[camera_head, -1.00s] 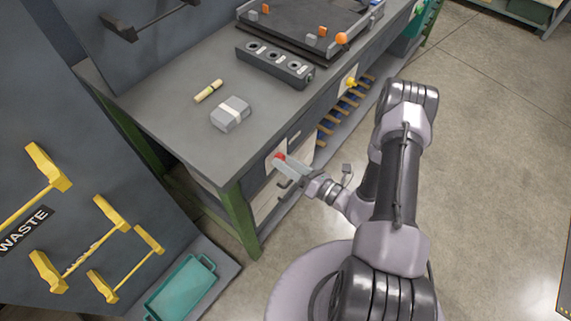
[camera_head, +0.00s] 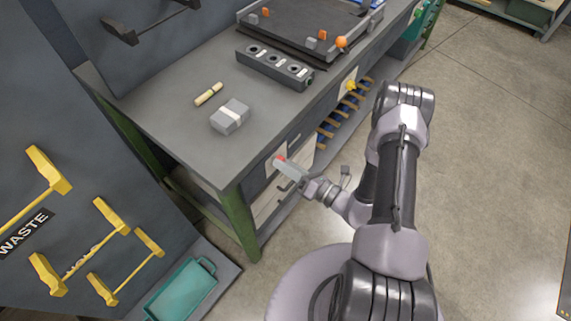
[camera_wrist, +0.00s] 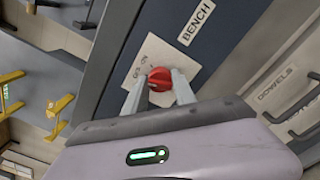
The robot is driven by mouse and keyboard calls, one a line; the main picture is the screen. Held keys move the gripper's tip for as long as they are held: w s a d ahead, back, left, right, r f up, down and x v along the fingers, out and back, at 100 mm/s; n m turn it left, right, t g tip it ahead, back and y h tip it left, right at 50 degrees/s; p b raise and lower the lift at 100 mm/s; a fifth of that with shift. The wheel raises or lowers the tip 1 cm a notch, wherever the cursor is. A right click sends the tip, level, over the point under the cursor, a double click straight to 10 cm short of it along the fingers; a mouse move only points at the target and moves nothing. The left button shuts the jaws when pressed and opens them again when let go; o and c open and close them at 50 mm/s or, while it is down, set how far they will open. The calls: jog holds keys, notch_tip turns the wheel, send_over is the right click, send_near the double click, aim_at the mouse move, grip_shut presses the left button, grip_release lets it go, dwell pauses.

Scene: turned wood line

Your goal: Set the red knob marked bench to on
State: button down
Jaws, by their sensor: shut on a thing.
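The red knob (camera_wrist: 159,78) sits on a pale plate (camera_wrist: 150,50) beside the label BENCH (camera_wrist: 197,22) in the wrist view. The plate carries small position lettering, with ON legible near the knob. My gripper (camera_wrist: 160,88) has its two fingers on either side of the knob, shut on it. In the head view my gripper (camera_head: 286,166) reaches the front of the bench near its left corner, and only a bit of the red knob (camera_head: 280,158) shows past the fingers.
A drawer front marked DOWELS (camera_wrist: 275,88) is to the right in the wrist view. On the bench top (camera_head: 165,110) are a grey block (camera_head: 230,117) and a small stick (camera_head: 208,94). A yellow knob (camera_head: 351,86) is farther along the front. Yellow handles (camera_head: 110,235) stand at left.

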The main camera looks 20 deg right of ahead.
jog(key=shift+m+p, duration=0.9)
jog(key=shift+m, duration=3.3)
jog(key=c, duration=1)
grip_release()
jog(key=p+v, duration=0.3)
jog(key=v, duration=1.4)
jog(key=shift+s+d+p, duration=0.15)
jog(key=shift+p, duration=0.2)
